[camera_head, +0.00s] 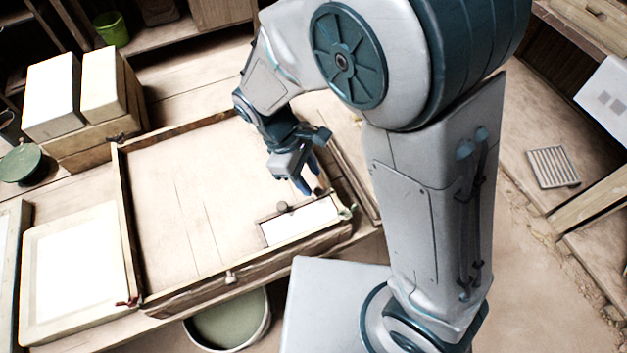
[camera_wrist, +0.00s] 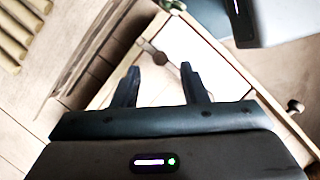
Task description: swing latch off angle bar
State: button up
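My gripper (camera_head: 311,186) is over the inside of the wooden frame's near right corner, fingers pointing down. In the wrist view my gripper (camera_wrist: 160,69) has its two dark fingers apart, with a gap between them. A small brown latch (camera_wrist: 148,46) with a round metal disc (camera_wrist: 160,58) shows just beyond the fingertips, by the frame's side. In the head view a small dark piece at the fingertips may be this latch. A thin bar (camera_head: 268,217) edges a white panel (camera_head: 300,222) in that corner, with a round knob (camera_head: 282,207) on it. Contact between fingers and latch cannot be told.
The wooden frame (camera_head: 190,291) holds a wide pale bed. A small knob (camera_wrist: 295,106) stands on its front side, and green cord marks the corner. White blocks (camera_head: 50,95) stand back left, a white tile board (camera_head: 75,262) lies left, and a bucket (camera_head: 235,325) stands below.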

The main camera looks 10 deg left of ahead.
aim_at(317, 190)
jog(key=shift+x, duration=1.6)
grip_shut()
